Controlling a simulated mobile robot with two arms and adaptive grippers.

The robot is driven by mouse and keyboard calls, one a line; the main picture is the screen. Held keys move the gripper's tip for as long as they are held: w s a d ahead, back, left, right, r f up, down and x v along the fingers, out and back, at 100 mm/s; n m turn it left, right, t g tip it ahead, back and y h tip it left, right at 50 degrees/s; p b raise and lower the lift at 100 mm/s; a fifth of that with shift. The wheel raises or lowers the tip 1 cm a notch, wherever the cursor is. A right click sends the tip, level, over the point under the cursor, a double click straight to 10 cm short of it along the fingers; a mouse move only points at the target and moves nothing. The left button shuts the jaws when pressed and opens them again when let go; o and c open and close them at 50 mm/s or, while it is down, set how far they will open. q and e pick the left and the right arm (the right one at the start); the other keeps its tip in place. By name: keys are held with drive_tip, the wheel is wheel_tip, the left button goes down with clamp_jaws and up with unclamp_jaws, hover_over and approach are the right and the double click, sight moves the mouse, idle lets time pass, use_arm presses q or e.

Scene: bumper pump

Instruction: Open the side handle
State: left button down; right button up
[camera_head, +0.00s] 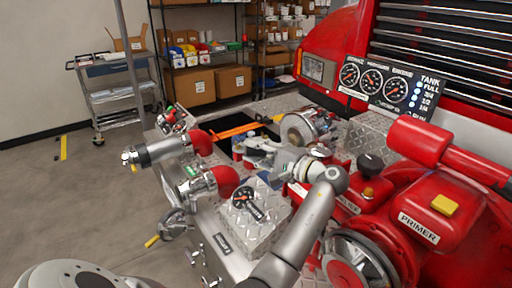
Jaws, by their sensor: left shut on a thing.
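A valve with a yellow-tipped lever (153,241) is on the side at lower left, well apart from the gripper. No handle is clearly marked as the side handle.
Two red-elbowed outlets (215,180) stick out to the left. A gauge panel (380,84) and the red primer housing (430,212) crowd the right. A small gauge block (256,220) sits below my wrist.

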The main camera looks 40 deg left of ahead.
use_arm(q)
drive_tip(key=shift+s+d+n+g, duration=0.4)
drive_tip(key=shift+d+g, duration=0.1)
drive_tip(key=shift+g, duration=0.1)
drive_tip(key=shift+s+d+g, duration=0.2)
drive_tip(key=shift+d+g, duration=0.05)
drive_tip(key=shift+g, duration=0.05)
drive_tip(key=shift+f, duration=0.1)
use_arm(e)
drive_tip(key=shift+d+f, duration=0.15)
drive_tip(key=shift+d, duration=0.35)
use_arm(q)
drive_tip(key=c, duration=1.2)
unclamp_jaws()
drive_tip(key=shift+d, duration=0.1)
drive_tip(key=shift+o, duration=0.2)
use_arm(e)
drive_tip(key=shift+w, duration=0.1)
